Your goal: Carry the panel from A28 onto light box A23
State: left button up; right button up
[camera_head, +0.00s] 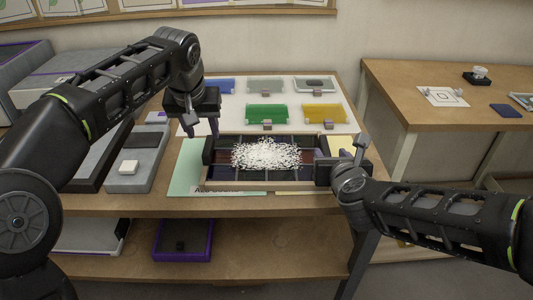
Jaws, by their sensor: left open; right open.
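The panel (228,171) lies flat on the table in front of me, a framed piece with dark coloured panes and black end blocks. A heap of white grains (266,154) covers its middle. My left gripper (200,128) is open above and left of the panel's left end, its fingers pointing down. My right gripper (338,160) is at the panel's right end; its fingers are partly hidden, and I cannot tell whether it touches the panel. No A28 or A23 label is readable, so I cannot tell which place is which.
Blue, grey, green (266,112) and yellow (325,112) pieces lie on a white sheet behind the panel. A grey tray (133,172) with a white block stands left. A purple-edged bin (183,240) is on the lower shelf. Another wooden table (433,72) stands right.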

aim_at(208, 145)
pick_arm(q)
jog(key=shift+x, duration=3.95)
pick_arm(e)
jog(key=shift+x, duration=4)
pick_arm(q)
jog(key=shift+c, duration=0.3)
pick_arm(e)
jog(key=shift+c, duration=0.3)
pick_arm(q)
grip_shut()
pick_arm(e)
jog(key=shift+s, duration=0.1)
grip_shut()
